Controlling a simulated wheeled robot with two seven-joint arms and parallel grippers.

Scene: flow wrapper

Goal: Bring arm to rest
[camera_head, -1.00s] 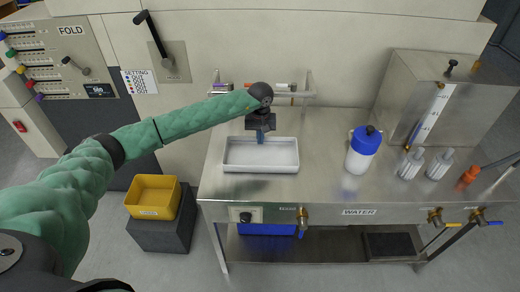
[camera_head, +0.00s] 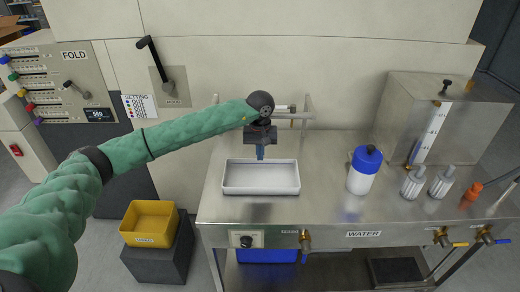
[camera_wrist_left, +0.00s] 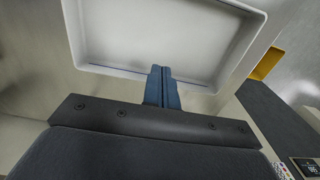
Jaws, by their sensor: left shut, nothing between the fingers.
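My left arm reaches in from the left in the head view, in a green sleeve. My left gripper (camera_head: 261,153) points down with its blue fingers together and nothing between them. It is above the back edge of a white tray (camera_head: 261,190) on the steel bench. In the left wrist view the shut blue fingers (camera_wrist_left: 162,75) show in front of the rim of the white tray (camera_wrist_left: 215,85). The inside of the tray looks empty. My right gripper is not in view.
A white bottle with a blue cap (camera_head: 363,170) stands right of the tray. Two ribbed clear items (camera_head: 413,182) and a steel tank (camera_head: 430,120) are farther right. A rail (camera_head: 308,115) stands behind the gripper. A yellow bin (camera_head: 149,224) sits on a dark block at lower left.

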